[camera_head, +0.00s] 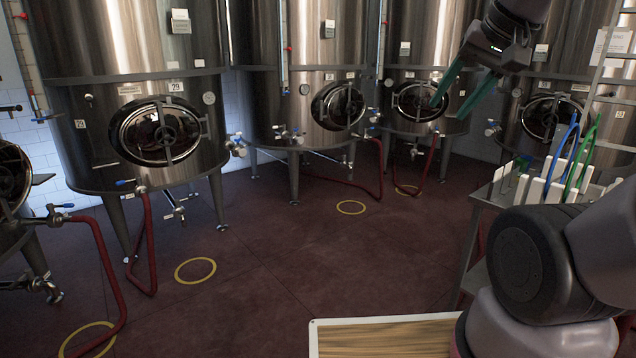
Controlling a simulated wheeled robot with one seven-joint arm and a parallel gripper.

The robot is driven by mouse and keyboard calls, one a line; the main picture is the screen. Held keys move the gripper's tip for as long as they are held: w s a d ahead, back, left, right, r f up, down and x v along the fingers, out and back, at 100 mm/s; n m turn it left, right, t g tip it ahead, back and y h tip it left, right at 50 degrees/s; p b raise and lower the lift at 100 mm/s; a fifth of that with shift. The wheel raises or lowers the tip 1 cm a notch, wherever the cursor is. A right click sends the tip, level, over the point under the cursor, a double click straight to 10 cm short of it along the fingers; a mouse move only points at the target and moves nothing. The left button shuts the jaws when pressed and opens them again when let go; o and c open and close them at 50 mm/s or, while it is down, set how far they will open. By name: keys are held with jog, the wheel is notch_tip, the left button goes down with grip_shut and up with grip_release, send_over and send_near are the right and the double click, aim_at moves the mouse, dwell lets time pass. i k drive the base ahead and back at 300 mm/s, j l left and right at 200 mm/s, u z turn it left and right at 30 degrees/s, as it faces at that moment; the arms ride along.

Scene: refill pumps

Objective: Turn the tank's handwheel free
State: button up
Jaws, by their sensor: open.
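Several steel tanks stand in a row, each with an oval hatch and a handwheel on it. The nearest full tank (60,110), labelled 29, has its handwheel (167,134) at the middle of the dark hatch. Further handwheels show on the second tank (345,106), the third tank (415,102) and the right tank (541,118), and a hatch is cut off at the left edge. Which tank is meant cannot be told. My gripper (452,107) has green fingers, spread apart and empty. It is raised at the upper right, in front of the third tank in the picture, touching nothing visible.
A metal cart (480,200) at right carries white upright pieces and blue and green loops. Red hoses (150,250) run from tank valves to the floor, near yellow floor rings (196,270). A white-edged wooden surface (385,338) lies in front. The middle floor is clear.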

aim_at(348, 107)
jog(key=i, duration=3.05)
jog(key=i+j, duration=0.1)
jog(key=i, duration=2.9)
jog(key=l+z, duration=0.05)
jog(key=l, duration=0.05)
